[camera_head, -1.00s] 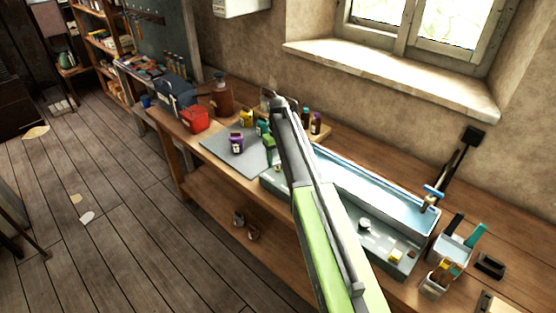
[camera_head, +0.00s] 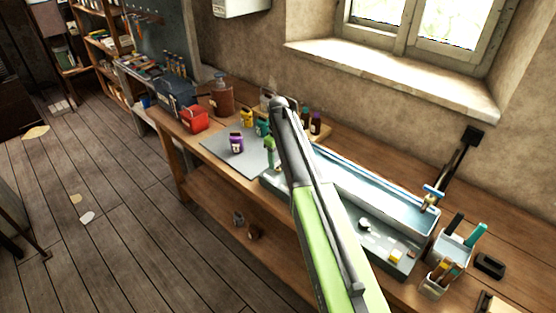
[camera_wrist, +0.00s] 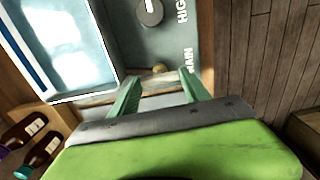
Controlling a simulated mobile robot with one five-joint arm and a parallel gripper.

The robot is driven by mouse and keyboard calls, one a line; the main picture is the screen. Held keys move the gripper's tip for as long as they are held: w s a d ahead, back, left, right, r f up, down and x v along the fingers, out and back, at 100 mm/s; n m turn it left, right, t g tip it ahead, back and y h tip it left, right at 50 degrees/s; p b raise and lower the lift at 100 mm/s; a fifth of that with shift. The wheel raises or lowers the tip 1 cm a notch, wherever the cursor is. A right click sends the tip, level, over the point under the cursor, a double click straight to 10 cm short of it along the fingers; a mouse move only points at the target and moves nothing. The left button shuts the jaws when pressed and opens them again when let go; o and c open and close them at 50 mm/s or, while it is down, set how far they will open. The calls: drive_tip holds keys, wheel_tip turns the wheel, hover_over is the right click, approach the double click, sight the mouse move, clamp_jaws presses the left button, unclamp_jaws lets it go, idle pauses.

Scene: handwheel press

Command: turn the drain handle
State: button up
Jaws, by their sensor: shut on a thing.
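The drain handle (camera_wrist: 160,68) shows as a small brass-coloured knob beside a partly hidden label ending in "AIN" in the wrist view. My gripper (camera_wrist: 160,78) has its two green fingers on either side of it and is shut on it. The handle's lower part is hard to make out. In the head view my gripper (camera_head: 269,150) is mostly hidden behind my arm, at the left end of the trough, and the handle cannot be seen there.
The blue-lined trough (camera_head: 395,197) has a grey front panel with a round knob (camera_head: 364,224) and a yellow piece (camera_head: 396,257). A tap (camera_head: 432,194) stands at its right end. A purple-labelled jar (camera_head: 237,143) stands on a grey mat (camera_head: 222,152).

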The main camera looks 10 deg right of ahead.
sight(278, 162)
drive_tip(key=o, duration=1.4)
drive_tip(key=shift+r, duration=0.1)
wheel_tip(278, 162, up, 17)
drive_tip(key=p, duration=1.7)
drive_tip(key=shift+r, duration=0.1)
